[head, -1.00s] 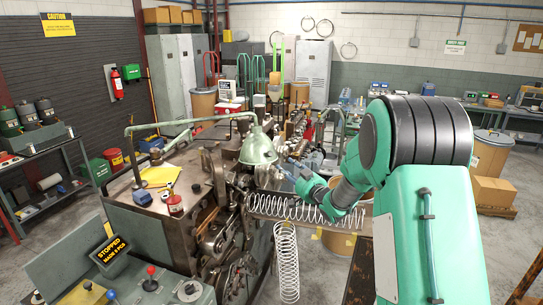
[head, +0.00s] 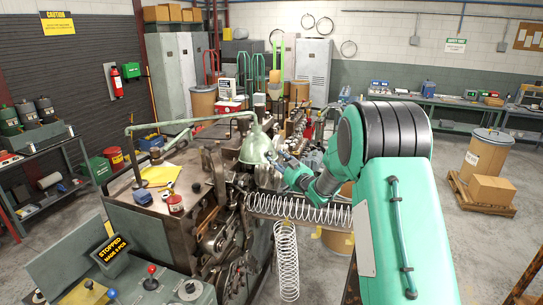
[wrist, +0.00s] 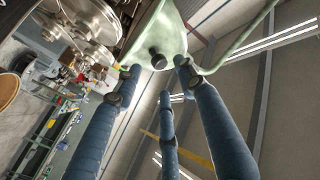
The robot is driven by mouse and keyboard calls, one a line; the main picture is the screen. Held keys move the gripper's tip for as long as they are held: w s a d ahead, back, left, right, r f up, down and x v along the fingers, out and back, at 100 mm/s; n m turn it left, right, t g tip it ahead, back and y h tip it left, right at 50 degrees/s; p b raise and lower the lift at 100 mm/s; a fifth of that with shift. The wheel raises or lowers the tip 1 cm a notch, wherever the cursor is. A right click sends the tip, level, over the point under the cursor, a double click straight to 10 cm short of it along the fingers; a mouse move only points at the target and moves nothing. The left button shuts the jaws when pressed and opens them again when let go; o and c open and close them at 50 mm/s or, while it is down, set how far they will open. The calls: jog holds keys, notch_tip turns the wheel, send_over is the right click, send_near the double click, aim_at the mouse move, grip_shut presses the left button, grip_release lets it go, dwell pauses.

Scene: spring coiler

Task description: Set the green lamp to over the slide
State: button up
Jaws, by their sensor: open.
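The green lamp (head: 256,147) hangs from a jointed green arm (head: 188,121) over the coiling machine, with its shade at the machine's right end. In the wrist view the lamp shade (wrist: 163,32) is at the top, with a dark round knob (wrist: 157,57) on it. My gripper (wrist: 160,75) has its blue fingers spread apart, with the knob between and beyond the tips; I cannot tell whether they touch the shade. In the head view my gripper (head: 276,158) is right beside the shade. The slide (head: 300,209) appears to be the chute holding a long spring, right of the machine.
Another spring (head: 286,262) hangs below the chute. A control panel reading STOPPED (head: 111,248) is at front left.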

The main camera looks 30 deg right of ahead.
aim_at(271, 154)
jog(key=shift+w+a+p, duration=0.15)
jog(key=shift+w+p, duration=0.15)
jog(key=shift+w, duration=2.75)
grip_shut()
